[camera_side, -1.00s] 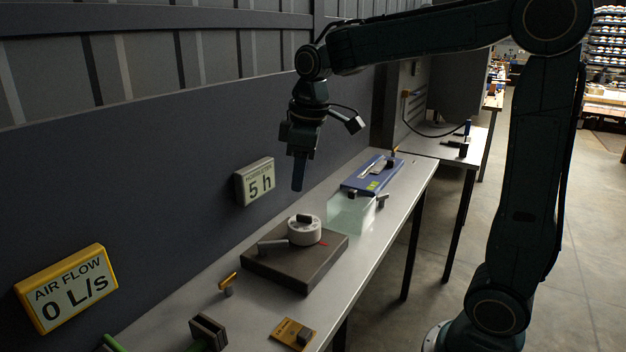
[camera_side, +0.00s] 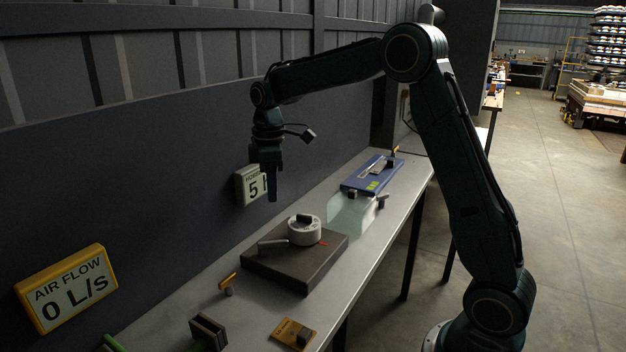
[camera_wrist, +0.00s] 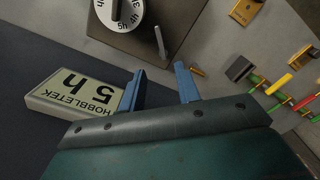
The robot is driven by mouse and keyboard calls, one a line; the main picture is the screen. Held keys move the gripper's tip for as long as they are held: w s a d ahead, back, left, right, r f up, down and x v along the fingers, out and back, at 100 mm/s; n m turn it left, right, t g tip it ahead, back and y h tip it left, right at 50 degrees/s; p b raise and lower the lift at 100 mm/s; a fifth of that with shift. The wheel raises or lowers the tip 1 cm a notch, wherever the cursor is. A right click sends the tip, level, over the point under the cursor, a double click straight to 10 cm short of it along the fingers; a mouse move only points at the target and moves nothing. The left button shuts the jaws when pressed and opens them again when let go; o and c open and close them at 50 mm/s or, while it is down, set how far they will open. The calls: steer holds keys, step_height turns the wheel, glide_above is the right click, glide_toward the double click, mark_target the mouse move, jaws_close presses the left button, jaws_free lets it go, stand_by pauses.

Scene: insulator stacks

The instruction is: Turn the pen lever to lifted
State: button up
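No label in these frames marks the pen lever, so I cannot tell for sure which part it is. A grey metal lever (camera_side: 273,244) sits at the left of a white dial (camera_side: 304,231) on a brown block. In the wrist view the lever (camera_wrist: 161,42) stands beside the dial (camera_wrist: 121,14), at the block's edge. A blue device (camera_side: 371,174) with a pale strip and small dark fittings lies farther along the bench. My gripper (camera_side: 272,197) hangs above and left of the dial, apart from everything. In the wrist view its fingers (camera_wrist: 159,68) are spread and empty.
A "HOBBLETEK 5 h" display (camera_wrist: 75,100) is on the wall behind my gripper. The "AIR FLOW 0 L/s" display (camera_side: 67,288) is at the left. The brown block (camera_side: 290,262) is on the bench, near a small orange-topped handle (camera_side: 228,283) and a yellow plate (camera_side: 293,334).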

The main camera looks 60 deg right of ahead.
mark_target(275, 241)
step_height(275, 241, down, 14)
steer(key=shift+r, duration=0.15)
stand_by(0.7)
steer(key=shift+c, duration=0.4)
jaws_close()
